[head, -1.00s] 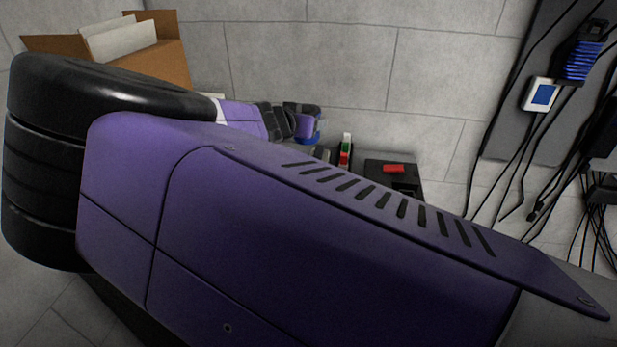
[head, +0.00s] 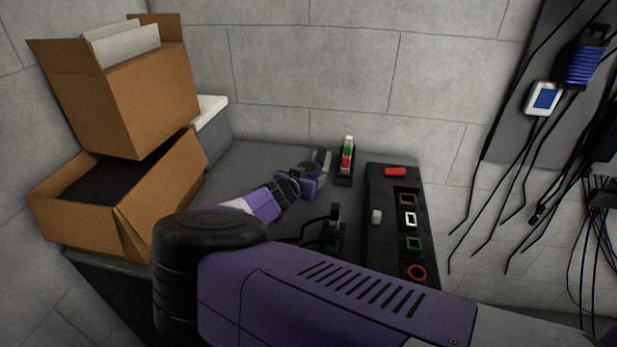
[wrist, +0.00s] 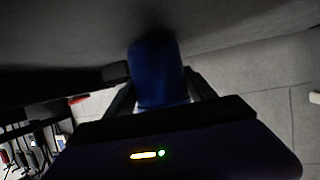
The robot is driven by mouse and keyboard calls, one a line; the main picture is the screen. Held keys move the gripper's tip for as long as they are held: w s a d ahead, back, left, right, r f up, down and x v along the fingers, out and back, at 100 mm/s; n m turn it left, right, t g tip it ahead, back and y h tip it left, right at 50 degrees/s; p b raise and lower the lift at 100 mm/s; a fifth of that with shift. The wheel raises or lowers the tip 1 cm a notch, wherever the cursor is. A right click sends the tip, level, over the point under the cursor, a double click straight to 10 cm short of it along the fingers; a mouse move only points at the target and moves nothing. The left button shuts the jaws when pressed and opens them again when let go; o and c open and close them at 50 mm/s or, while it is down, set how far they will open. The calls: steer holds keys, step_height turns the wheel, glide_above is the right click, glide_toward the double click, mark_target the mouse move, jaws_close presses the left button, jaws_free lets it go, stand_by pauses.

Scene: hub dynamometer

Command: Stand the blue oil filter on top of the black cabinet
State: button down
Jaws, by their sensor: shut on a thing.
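The blue oil filter (wrist: 158,70) is between the two fingers of my gripper (wrist: 160,88) in the wrist view, its far end toward a dark grey surface. I cannot tell whether it touches that surface. In the head view my gripper (head: 318,168) is over the back middle of the dark grey top of the black cabinet (head: 260,158); the filter is mostly hidden there. My gripper is shut on the filter.
Open cardboard boxes (head: 150,100) are stacked at the left. A small stand with red, green and white parts (head: 346,160) is close to the right of my gripper. A black control box (head: 376,245) lies further right. Cables hang on the right wall.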

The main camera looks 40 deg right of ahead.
steer(key=shift+f, duration=0.15)
steer(key=shift+c, duration=1.5)
jaws_free()
steer(key=v, duration=1.2)
steer(key=shift+b, duration=0.35)
